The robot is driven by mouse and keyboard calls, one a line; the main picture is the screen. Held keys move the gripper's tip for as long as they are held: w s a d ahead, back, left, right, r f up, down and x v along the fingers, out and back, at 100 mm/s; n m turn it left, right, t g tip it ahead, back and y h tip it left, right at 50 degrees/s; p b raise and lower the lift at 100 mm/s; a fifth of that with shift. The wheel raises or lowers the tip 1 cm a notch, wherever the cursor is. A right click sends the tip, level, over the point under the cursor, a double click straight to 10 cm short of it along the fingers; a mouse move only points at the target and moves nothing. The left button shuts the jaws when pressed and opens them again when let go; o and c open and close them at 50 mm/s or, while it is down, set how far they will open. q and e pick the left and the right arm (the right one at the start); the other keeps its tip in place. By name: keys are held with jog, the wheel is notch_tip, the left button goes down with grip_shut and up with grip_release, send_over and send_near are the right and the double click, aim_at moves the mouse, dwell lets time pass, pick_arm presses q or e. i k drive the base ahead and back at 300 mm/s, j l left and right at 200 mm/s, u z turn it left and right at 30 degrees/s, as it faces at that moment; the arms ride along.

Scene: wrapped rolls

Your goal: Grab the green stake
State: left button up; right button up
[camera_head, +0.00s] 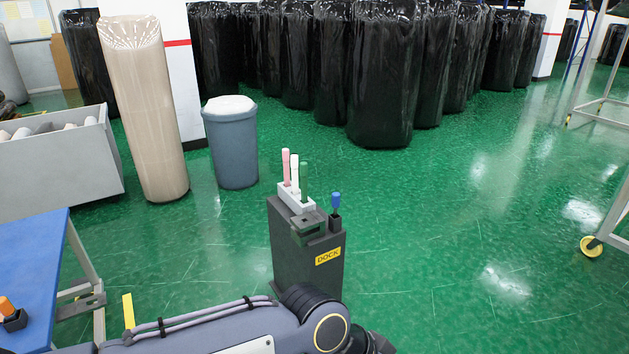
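The green stake (305,178) is dark green and stands upright among other stakes in a pale holder block (291,197) on top of a dark grey box marked DOCK (290,250). A pink stake (286,166) and a white stake (295,171) stand in the same block, behind and left of it. A small grey bracket-like piece (307,221) sits in front of it on the box; I cannot tell its exact shape. One of my arms crosses the bottom of the view from the left, in front of the box. Neither gripper can be made out.
A grey bin (231,150) and wrapped roll (147,115) stand behind. Green floor (470,240) is clear at right.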

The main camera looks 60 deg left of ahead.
aim_at(304, 164)
jog(key=i+u, duration=0.35)
jog(key=i, duration=0.15)
jog(key=i+u, duration=0.35)
jog(key=i+l+u, duration=0.3)
jog(key=i, duration=0.25)
jog(key=i+j+u, duration=0.15)
jog(key=u, duration=0.3)
jog(key=i+j+u, duration=0.1)
jog(key=i+u, duration=0.2)
jog(key=u, duration=0.15)
jog(key=i+u, duration=0.2)
jog(key=u, duration=0.25)
jog(key=i+u, duration=0.25)
jog(key=u, duration=0.2)
jog(key=i+l+u, duration=0.2)
jog(key=u, duration=0.2)
jog(key=i+u, duration=0.75)
